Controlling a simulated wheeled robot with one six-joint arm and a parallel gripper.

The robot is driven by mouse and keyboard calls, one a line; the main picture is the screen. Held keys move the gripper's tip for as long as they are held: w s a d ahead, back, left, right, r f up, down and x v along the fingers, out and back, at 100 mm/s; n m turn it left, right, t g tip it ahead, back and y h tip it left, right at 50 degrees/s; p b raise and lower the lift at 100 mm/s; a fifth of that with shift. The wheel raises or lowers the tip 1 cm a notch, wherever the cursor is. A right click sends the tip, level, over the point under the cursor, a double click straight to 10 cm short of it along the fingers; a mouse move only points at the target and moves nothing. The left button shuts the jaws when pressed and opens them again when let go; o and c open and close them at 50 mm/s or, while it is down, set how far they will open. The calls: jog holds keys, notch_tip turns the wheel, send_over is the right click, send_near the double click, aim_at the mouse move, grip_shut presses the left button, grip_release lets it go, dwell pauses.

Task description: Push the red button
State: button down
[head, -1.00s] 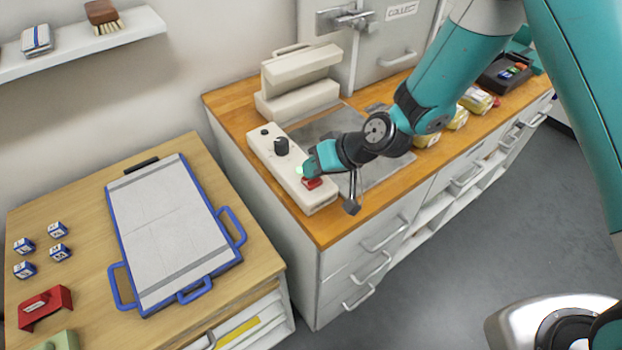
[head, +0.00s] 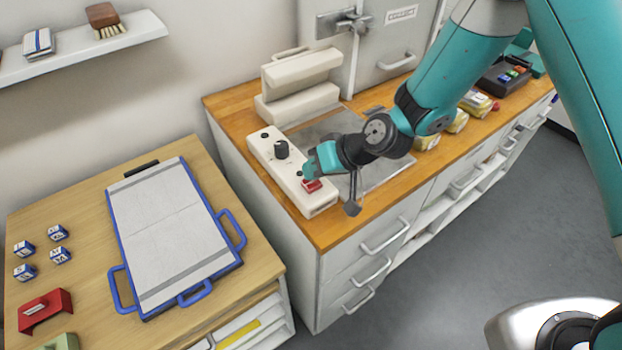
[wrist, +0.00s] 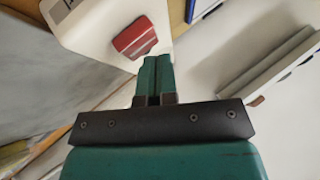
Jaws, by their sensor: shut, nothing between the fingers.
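The red button (head: 312,186) sits near the front end of a long white control box (head: 262,148) on the wooden counter. It also shows in the wrist view (wrist: 133,37) as a red block on a white face, just beyond and left of my fingertips. My gripper (head: 308,172) is shut and empty, with its tip right by the button in the head view. The shut teal fingers also show in the wrist view (wrist: 156,62). I cannot tell whether they touch the button. A black knob (head: 281,149) stands farther back on the box.
A grey plate (head: 350,135) and a cream press-like device (head: 300,85) are beside the box. Yellow packs (head: 457,121) lie farther right on the counter. A blue-framed board (head: 172,230) lies on the left table with several small cubes (head: 57,232) and a red bracket (head: 45,311).

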jog(key=shift+r, duration=0.2)
jog(key=shift+r+p, duration=1.85)
jog(key=shift+r, duration=1.15)
notch_tip(320, 180, up, 7)
jog(key=n+g+b, duration=0.1)
jog(key=b, duration=0.1)
send_over(314, 181)
jog(key=s+d, duration=0.2)
jog(key=s, duration=0.2)
jog(key=s+d+r+g+h, duration=0.1)
jog(key=s+d+r+h, duration=0.15)
jog(key=s+r, duration=0.25)
jog(key=s+d+r+h+b, duration=0.1)
jog(key=s+d+r, duration=0.1)
jog(key=s+d, duration=0.2)
jog(key=s+d+r+n+g+b, duration=0.1)
jog(key=s+d, duration=0.2)
jog(key=s, duration=0.5)
jog(key=shift+s+d+r+h, duration=0.2)
jog(key=shift+d+r+h, duration=0.15)
jog(key=shift+d, duration=0.05)
